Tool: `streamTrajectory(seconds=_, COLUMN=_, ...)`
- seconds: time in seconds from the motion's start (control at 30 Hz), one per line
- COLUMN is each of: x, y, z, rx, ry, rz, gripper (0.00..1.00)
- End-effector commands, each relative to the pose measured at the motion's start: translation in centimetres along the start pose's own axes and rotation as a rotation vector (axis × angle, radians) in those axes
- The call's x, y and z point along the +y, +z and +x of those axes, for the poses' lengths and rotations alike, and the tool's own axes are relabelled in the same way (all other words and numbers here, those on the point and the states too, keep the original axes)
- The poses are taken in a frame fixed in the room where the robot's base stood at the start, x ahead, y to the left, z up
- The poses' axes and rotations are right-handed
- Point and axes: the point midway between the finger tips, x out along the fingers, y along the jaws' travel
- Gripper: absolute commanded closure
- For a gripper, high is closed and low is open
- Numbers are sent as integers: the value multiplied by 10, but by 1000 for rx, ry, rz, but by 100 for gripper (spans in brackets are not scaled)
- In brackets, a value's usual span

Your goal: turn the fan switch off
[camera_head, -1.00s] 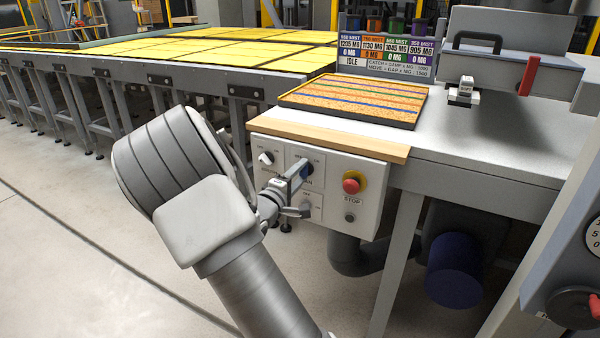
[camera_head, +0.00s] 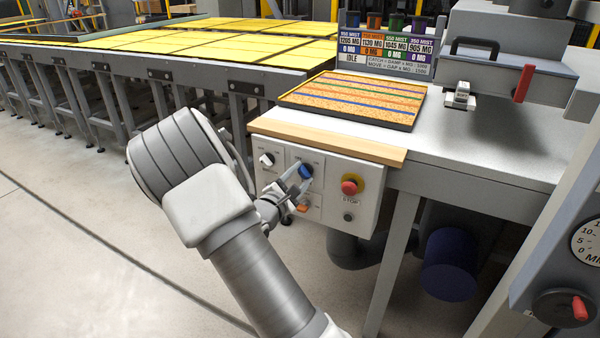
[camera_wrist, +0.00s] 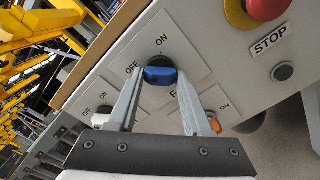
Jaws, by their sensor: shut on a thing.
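The fan switch is a blue rotary knob (camera_head: 306,171) on the white control panel (camera_head: 363,218). In the wrist view the blue knob (camera_wrist: 160,75) lies beside OFF and ON markings, with a partly hidden label below it. Which marking it points to is hard to tell. My gripper (camera_head: 300,178) reaches the knob from the left. In the wrist view my gripper (camera_wrist: 160,76) has one fingertip on each side of the knob and is shut on it.
A white knob (camera_head: 267,159) is left of the blue one, and an orange knob (camera_head: 302,207) is below it. A red stop button (camera_head: 351,185) is close on the right. A wooden ledge (camera_head: 325,136) overhangs the panel. Open floor lies left of my arm.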

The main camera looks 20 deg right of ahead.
Motion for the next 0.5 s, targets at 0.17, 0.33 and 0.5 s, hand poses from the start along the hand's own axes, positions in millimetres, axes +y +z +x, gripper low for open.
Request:
streamTrajectory(seconds=0.17, x=0, y=1, z=0, rx=-3, ry=-1, rz=-44, gripper=100)
streamTrajectory(seconds=0.33, x=-1, y=1, z=0, rx=-3, ry=-1, rz=-59, gripper=100)
streamTrajectory(seconds=0.5, x=-1, y=1, z=0, rx=-3, ry=-1, rz=-61, gripper=100)
